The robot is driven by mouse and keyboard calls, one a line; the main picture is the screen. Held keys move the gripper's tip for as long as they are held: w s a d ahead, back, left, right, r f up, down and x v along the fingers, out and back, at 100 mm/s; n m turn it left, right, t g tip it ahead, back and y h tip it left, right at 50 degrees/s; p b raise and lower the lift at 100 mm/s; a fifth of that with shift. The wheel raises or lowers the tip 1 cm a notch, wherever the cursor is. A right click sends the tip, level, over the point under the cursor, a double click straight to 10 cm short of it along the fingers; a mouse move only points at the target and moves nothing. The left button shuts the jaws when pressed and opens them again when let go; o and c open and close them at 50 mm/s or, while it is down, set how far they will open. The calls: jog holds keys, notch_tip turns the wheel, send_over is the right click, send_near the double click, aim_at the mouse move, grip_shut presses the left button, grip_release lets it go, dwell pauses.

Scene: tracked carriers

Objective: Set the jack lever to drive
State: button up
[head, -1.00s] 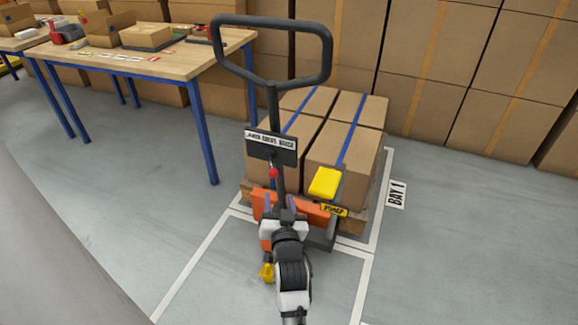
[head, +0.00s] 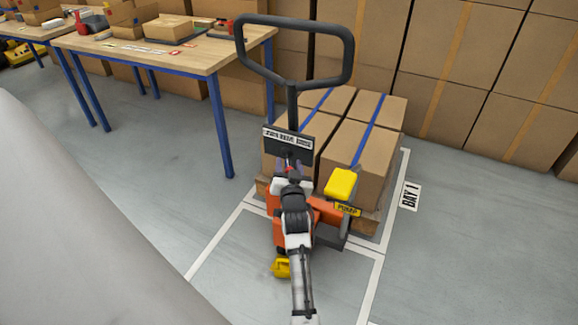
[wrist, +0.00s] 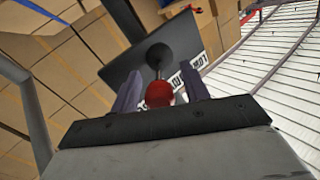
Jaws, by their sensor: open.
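The pallet jack has an orange body (head: 325,210), a dark loop handle (head: 348,55) and a dark plate with a white label strip (head: 302,137). Its lever ends in a red knob (wrist: 158,92); a dark stem runs from the knob to the plate (wrist: 135,60) in the wrist view. My gripper (wrist: 161,90) is open, with one finger on each side of the red knob and visible gaps to it. In the head view my gripper (head: 291,168) is just below the label plate and largely hides the knob. The label's full wording is unreadable.
A yellow pump pedal (head: 341,184) sits right of my arm. Strapped cartons (head: 355,160) stand on a pallet behind the jack, in marked Bay 1 (head: 411,197). A blue-legged workbench (head: 165,58) is at the left.

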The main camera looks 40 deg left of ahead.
jog(key=shift+c, duration=0.2)
grip_shut()
